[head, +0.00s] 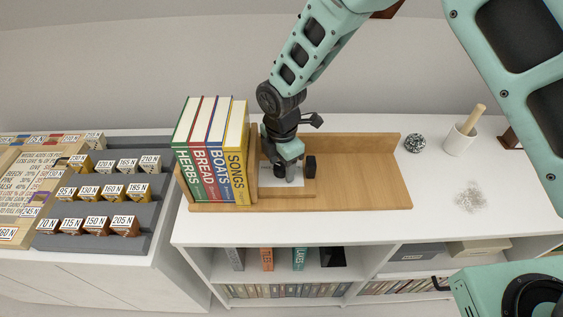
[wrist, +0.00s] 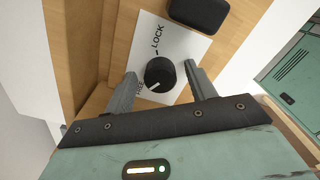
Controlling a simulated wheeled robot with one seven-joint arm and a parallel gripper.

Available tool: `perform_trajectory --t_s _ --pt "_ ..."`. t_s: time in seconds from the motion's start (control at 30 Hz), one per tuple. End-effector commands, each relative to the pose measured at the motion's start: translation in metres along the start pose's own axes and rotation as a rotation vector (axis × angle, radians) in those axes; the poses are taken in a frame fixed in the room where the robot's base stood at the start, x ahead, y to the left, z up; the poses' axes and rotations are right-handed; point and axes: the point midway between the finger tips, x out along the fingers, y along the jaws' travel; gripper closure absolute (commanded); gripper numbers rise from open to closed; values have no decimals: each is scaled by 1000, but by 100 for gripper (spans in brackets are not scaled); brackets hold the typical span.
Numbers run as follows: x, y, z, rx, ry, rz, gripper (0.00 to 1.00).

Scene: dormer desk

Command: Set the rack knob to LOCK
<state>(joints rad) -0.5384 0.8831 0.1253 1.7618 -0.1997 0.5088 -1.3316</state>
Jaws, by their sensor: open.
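The rack knob (wrist: 161,73) is a round black dial on a white plate (wrist: 183,47) in the wrist view. LOCK is printed above it and FREE at its lower left. Its white pointer line points to the lower left, toward FREE. My gripper (wrist: 160,76) is open, with one finger on each side of the knob; I cannot tell whether they touch it. The wooden rack (head: 365,180) stands on the white shelf top in the head view. My gripper (head: 287,172) is down at the plate there and largely covers the knob.
A black block (wrist: 200,12) sits just beyond the plate. Several upright books (head: 212,150) stand in the rack, close left of my gripper. A dark speckled ball (head: 414,143) and a white mortar with pestle (head: 458,140) are at the right. Labelled weights (head: 97,193) lie at far left.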

Motion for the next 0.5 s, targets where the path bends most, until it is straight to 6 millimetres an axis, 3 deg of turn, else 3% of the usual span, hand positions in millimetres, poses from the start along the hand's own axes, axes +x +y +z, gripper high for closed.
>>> perform_trajectory --t_s 0.13,0.3,0.5 --pt "0 0 0 0 0 0 47" --pt "0 0 0 0 0 0 89" --pt "0 0 0 6 0 0 89"
